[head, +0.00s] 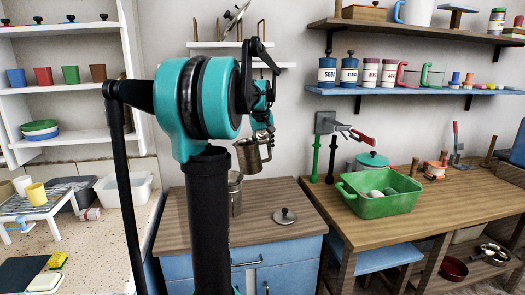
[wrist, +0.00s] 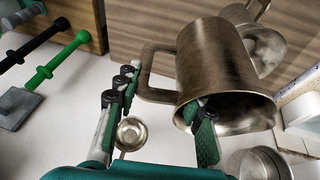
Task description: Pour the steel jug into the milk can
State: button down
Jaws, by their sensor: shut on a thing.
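The steel jug (head: 249,157) hangs in my gripper (head: 263,130) above the wooden cabinet top, slightly tilted, handle to the right. In the wrist view the jug (wrist: 222,65) is large, with its handle (wrist: 146,70) to the left. My gripper's fingers (wrist: 163,98) are at the handle side, one overlapping the jug's body; the exact contact is hard to see. The milk can (head: 236,197) stands on the cabinet top below the jug, partly hidden by my arm's column. A metal vessel behind the jug (wrist: 268,45) in the wrist view appears to be the can.
A round lid (head: 284,216) lies on the cabinet top (head: 222,228), right of the can. A green basin (head: 380,204) stands on the bench to the right. A shelf (head: 205,44) with hooks is on the wall behind my arm.

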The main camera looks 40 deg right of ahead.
aim_at(261, 143)
jog(key=shift+r+g+h, duration=0.5)
jog(key=shift+r+h, duration=0.25)
jog(key=shift+h, duration=0.05)
jog(key=shift+w+a+r, duration=0.1)
jog(key=shift+a, duration=0.05)
jog(key=shift+w+a+r+n+g+h, duration=0.2)
jog(key=shift+r+n+g+h, duration=0.3)
jog(key=shift+h, duration=0.5)
jog(key=shift+a+r, duration=0.15)
dwell(0.3)
jog(key=shift+w+a+r+h, duration=0.1)
jog(key=shift+a+r+h, duration=0.05)
jog(key=shift+h, duration=0.25)
dwell(0.5)
jog(key=shift+w+a+g, duration=0.1)
jog(key=shift+g, duration=0.2)
jog(key=shift+w+a+r+h, duration=0.1)
jog(key=shift+a+r+h, duration=0.1)
jog(key=shift+h, duration=0.3)
